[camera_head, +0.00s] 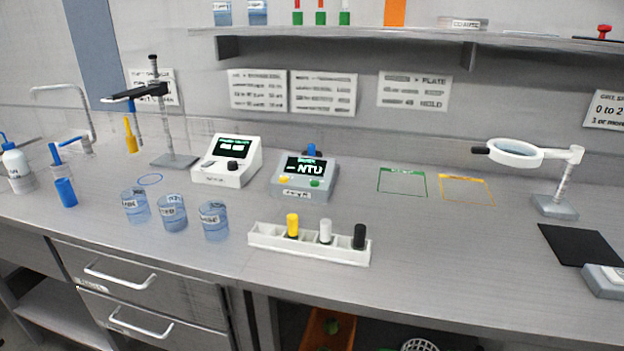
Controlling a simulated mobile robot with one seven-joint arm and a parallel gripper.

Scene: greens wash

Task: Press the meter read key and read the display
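The meter (301,178) is a grey-blue box in the middle of the bench. Its dark display (304,167) shows a dash followed by "NTU" in pale text, with a small green line above that is too small to read. A yellow key (285,181) and a green key (316,184) sit below the display. A label on the front is too small to read, so I cannot tell which key is the read key. A blue cap stands at the meter's back. My gripper is not in view.
A white rack (310,243) holding yellow, white and black-capped vials lies in front. Several beakers (172,213) stand at left, a magnifier (515,153) at right.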

